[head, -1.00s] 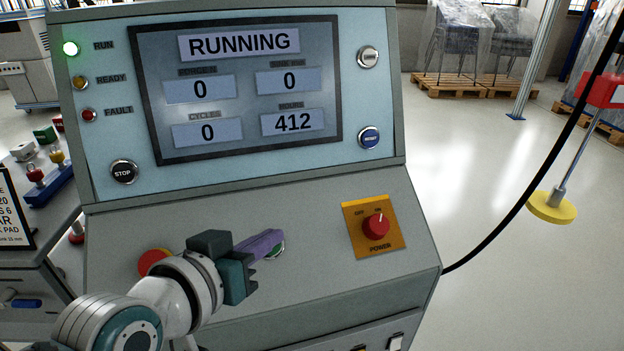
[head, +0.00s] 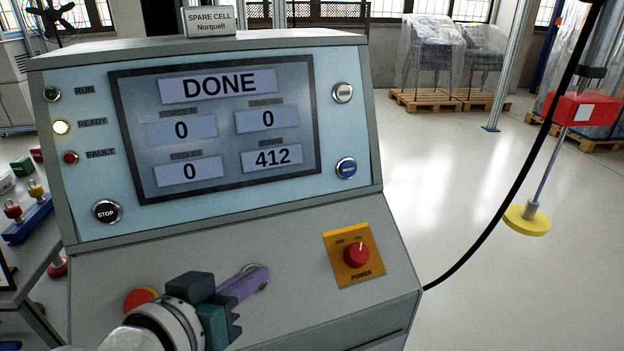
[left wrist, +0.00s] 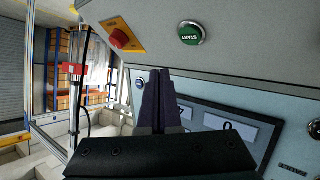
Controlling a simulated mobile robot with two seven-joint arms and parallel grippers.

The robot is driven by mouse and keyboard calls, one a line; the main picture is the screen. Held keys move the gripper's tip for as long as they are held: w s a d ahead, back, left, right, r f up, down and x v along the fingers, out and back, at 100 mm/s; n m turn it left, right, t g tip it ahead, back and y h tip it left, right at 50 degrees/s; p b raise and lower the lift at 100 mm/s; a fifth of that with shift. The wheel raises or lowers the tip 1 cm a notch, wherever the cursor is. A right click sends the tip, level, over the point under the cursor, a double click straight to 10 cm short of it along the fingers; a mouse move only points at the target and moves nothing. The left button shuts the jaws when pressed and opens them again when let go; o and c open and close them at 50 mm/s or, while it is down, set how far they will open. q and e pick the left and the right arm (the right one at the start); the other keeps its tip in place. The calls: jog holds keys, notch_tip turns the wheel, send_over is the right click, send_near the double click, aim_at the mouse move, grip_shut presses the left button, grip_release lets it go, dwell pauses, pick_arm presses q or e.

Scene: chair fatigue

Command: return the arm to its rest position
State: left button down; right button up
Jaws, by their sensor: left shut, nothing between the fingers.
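My left gripper (head: 264,274) is in front of the lower sloped panel of the grey console (head: 200,238), with its purple fingers shut and empty. The closed fingers (left wrist: 161,72) also show in the left wrist view, just short of the green START button (left wrist: 191,33) in the picture. They look apart from the button there. In the head view the fingers hide most of that button. The screen (head: 215,125) reads DONE, and the READY lamp (head: 61,127) is lit. My right gripper is not in view.
A red stop button (head: 140,298) sits left of my gripper, partly hidden. The red power knob (head: 357,254) is on a yellow plate to the right. A black cable (head: 500,215) hangs right of the console. Open floor (head: 440,160) lies beyond.

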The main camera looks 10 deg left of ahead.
pick_arm(q)
jog(key=s+a+r+m+g+y+p, duration=0.1)
jog(key=s+a+r+g+p, duration=0.2)
jog(key=s, duration=0.5)
jog(key=s+a+r+g+y+p, duration=0.1)
jog(key=s+r+g, duration=0.25)
jog(key=s, duration=0.45)
jog(key=s+a+r+m+g+y+p, duration=0.1)
jog(key=s+a+r+g+p, duration=0.2)
jog(key=s, duration=0.5)
notch_tip(320, 180, up, 38)
jog(key=d+p, duration=0.1)
jog(key=p, duration=3.5)
jog(key=shift+w, duration=0.4)
jog(key=shift+d+f+t, duration=0.1)
jog(key=shift+t, duration=0.15)
